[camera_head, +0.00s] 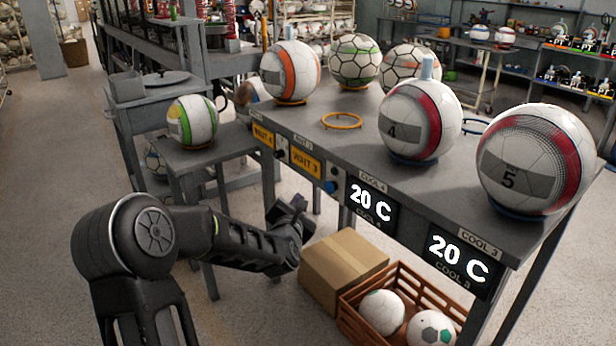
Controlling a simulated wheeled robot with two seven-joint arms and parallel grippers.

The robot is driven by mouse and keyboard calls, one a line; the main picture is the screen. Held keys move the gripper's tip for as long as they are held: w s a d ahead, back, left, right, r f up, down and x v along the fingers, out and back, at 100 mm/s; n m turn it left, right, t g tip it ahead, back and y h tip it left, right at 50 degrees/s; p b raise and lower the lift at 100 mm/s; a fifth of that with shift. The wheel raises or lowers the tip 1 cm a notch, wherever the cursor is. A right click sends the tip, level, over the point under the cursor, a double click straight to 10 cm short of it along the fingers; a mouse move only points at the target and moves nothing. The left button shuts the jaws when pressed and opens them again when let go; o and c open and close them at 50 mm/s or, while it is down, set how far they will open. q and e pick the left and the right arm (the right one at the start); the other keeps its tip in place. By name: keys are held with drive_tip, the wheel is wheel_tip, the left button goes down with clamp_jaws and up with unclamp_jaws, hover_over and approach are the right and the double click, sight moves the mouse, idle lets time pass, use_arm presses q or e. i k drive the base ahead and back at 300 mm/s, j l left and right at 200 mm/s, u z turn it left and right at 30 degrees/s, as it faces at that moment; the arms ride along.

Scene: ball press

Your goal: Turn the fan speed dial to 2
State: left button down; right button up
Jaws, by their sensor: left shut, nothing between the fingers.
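No dial marked as fan speed can be made out. A small dark knob (281,154) and a blue knob (331,186) sit on the front edge panel of the grey table (350,150); their markings are too small to read. My left gripper (292,206) is shut and empty in front of that edge, below and left of the blue knob and apart from it. My right gripper is not in view.
Two displays (370,203) (458,260) on the table edge read 20 C. Several balls (420,120) stand on the table in rings. A cardboard box (343,265) and a wooden crate (350,305) with balls are below the gripper. A side table (200,158) holds another ball.

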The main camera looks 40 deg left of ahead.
sight(279, 153)
drive_tip(key=u, duration=1.35)
